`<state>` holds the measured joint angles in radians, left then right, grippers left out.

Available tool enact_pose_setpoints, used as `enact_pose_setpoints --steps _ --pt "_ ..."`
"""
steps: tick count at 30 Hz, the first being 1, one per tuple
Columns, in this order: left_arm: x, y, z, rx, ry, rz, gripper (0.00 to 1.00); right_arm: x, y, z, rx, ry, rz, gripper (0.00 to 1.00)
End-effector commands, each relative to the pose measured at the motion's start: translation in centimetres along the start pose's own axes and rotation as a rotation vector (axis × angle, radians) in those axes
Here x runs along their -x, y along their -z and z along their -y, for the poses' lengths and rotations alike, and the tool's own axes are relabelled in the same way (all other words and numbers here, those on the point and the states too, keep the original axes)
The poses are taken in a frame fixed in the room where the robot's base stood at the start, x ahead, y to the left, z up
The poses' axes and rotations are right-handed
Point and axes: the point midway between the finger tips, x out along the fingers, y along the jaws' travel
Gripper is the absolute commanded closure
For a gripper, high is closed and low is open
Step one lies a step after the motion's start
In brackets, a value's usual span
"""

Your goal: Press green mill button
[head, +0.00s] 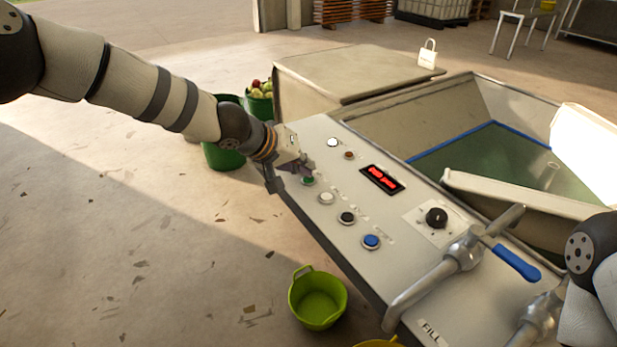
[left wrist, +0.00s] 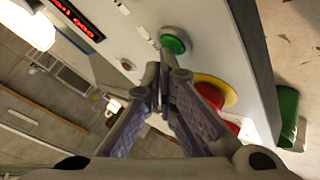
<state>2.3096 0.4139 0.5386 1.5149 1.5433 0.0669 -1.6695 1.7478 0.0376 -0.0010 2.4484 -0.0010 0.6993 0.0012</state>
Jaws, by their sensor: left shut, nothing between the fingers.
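The green button (head: 308,181) sits on the sloping pale control panel (head: 318,133), near its left end. My left gripper (head: 303,168) is shut and empty, with its fingertips close to the green button. In the left wrist view the green button (left wrist: 173,43) shows whole, just beyond the shut fingertips (left wrist: 165,68). I cannot tell whether they touch the panel. A red button on a yellow ring (left wrist: 213,92) lies beside the fingers, partly hidden by them. My right arm shows at the right edge of the head view, but its gripper is out of view.
White (head: 326,198), black (head: 347,218) and blue (head: 371,242) buttons follow along the panel, with a red display (head: 382,179) and a black knob (head: 436,217). A pipe with a blue-handled valve (head: 515,262) crosses the right end. A lime bucket (head: 318,299) stands on the floor in front.

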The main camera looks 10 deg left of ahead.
Motion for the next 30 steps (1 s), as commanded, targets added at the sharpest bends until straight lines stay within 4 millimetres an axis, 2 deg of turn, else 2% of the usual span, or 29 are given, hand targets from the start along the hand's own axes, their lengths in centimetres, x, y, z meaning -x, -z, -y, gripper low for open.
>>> enact_pose_setpoints --steps 20,30 --pt "-0.28 -0.24 0.22 -0.001 0.001 0.000 1.00 0.76 0.41 0.02 0.000 0.001 -0.021 1.00" --pt "-0.41 -0.33 0.34 0.005 0.002 0.003 1.00 0.21 0.12 0.01 0.000 0.000 -0.006 1.00"
